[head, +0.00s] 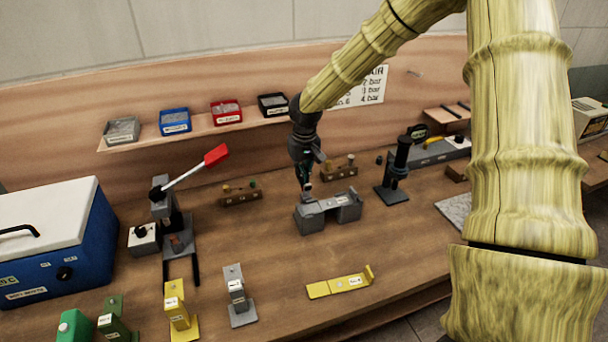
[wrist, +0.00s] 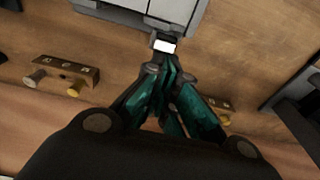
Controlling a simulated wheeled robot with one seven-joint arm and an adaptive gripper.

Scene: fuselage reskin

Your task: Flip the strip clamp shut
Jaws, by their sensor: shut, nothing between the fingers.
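A grey two-block fixture (head: 345,208), which looks like the strip clamp, stands on the bench in mid-picture. Its grey body (wrist: 140,12) fills the top centre of the wrist view. A small dark tab with a white face (wrist: 164,45) sticks out from its near edge there. My gripper (head: 306,190) points down at the fixture's left block, with its green fingers together and empty. In the wrist view the fingertips (wrist: 166,64) are right beside the tab. I cannot tell if they touch it. The clamp's exact lid position is too small to tell.
A lever press with a red handle (head: 216,155) stands left. A black stand (head: 393,180) is close on the right. Small peg blocks (head: 241,195) sit behind the fixture. A yellow bracket (head: 340,283) lies in front. Bare wood surrounds the fixture's front.

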